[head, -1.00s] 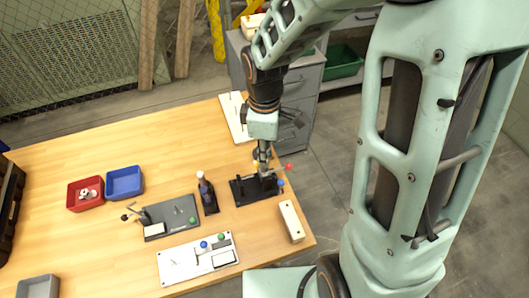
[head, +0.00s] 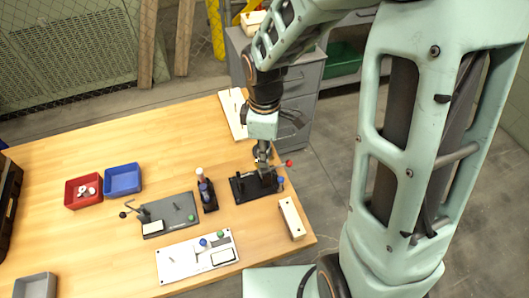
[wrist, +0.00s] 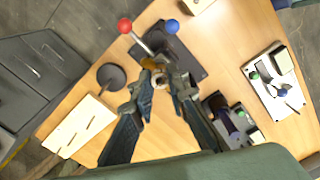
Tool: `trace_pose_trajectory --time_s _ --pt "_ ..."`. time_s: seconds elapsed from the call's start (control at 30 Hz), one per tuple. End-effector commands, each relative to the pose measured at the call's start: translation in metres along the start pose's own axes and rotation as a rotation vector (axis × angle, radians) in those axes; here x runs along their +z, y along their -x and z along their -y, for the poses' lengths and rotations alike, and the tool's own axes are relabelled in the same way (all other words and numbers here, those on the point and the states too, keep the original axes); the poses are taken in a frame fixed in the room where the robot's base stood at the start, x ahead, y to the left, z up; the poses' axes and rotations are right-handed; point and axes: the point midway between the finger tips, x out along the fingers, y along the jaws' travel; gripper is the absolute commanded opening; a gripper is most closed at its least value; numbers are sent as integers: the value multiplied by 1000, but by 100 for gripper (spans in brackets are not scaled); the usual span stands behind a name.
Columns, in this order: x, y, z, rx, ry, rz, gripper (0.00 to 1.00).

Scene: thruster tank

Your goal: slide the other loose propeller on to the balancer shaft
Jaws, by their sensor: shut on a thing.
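My gripper (head: 264,172) points down over a black stand (head: 243,190) at the right of the table, which looks like the balancer. In the wrist view the fingertips (wrist: 164,78) are closed around a small part, mostly hidden by the fingers. A brass-coloured piece (wrist: 153,63) shows just beyond the tips; I cannot tell whether it is the propeller held. A rod with a red ball (wrist: 124,26) runs out from beside the tips. A blue ball (wrist: 172,26) stands over the black base (wrist: 184,60). The shaft is hidden, so I cannot tell whether the held part is around it.
Red (head: 72,203) and blue (head: 124,192) bins lie farther left. A cream block (head: 291,220) is near the right edge. A pegged white board (wrist: 80,125) lies behind.

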Motion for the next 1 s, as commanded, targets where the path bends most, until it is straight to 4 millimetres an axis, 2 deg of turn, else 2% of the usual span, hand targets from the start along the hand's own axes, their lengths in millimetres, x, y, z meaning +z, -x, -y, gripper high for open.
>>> trace_pose_trajectory --time_s 0.27,0.57,0.6,0.73,1.0 --pt "0 -9 0 0 0 0 0" --pt "0 -10 0 0 0 0 0" --pt "0 -10 0 0 0 0 19" --pt "0 -10 0 0 0 0 33" --pt "0 -9 0 0 0 0 35"
